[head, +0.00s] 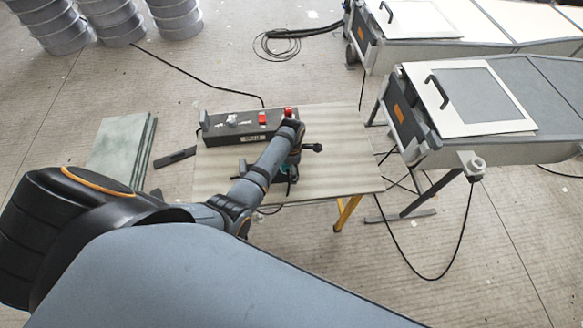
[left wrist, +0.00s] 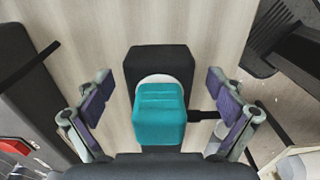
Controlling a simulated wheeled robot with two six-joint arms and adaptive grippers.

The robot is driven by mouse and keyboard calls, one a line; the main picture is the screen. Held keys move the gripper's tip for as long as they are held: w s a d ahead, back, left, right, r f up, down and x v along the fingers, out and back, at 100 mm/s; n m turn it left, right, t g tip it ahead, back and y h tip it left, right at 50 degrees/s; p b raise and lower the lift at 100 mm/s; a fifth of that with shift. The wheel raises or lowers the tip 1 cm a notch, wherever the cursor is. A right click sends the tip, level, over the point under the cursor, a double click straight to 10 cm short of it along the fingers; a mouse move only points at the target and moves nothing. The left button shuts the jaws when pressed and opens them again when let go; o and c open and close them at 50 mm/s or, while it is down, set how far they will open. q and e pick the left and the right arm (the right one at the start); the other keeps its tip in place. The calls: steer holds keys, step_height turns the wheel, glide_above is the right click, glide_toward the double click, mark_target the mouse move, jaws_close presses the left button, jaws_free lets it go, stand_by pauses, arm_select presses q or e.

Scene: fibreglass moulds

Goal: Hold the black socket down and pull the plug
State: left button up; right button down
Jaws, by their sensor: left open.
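In the left wrist view, the black socket (left wrist: 158,62) lies on the table board. The teal plug (left wrist: 160,112) sits at its lower side, with a pale ring showing between them. My left gripper (left wrist: 160,92) is open, with one finger on each side of the plug and socket. Clear gaps show on both sides, and neither finger touches them. In the head view my left arm reaches over the table, with the left gripper (head: 290,172) low over the board. The arm hides most of the plug and socket there. My right gripper is not in view.
A black box with red switches (head: 243,124) stands along the back of the table (head: 345,150). Green sheets (head: 118,148) lie on the floor at the left. Grey machines (head: 465,95) stand at the right, with loose black cables below. The table's right part is clear.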

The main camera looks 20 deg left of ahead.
arm_select(q)
steer(key=shift+f, duration=0.35)
steer(key=c, duration=1.7)
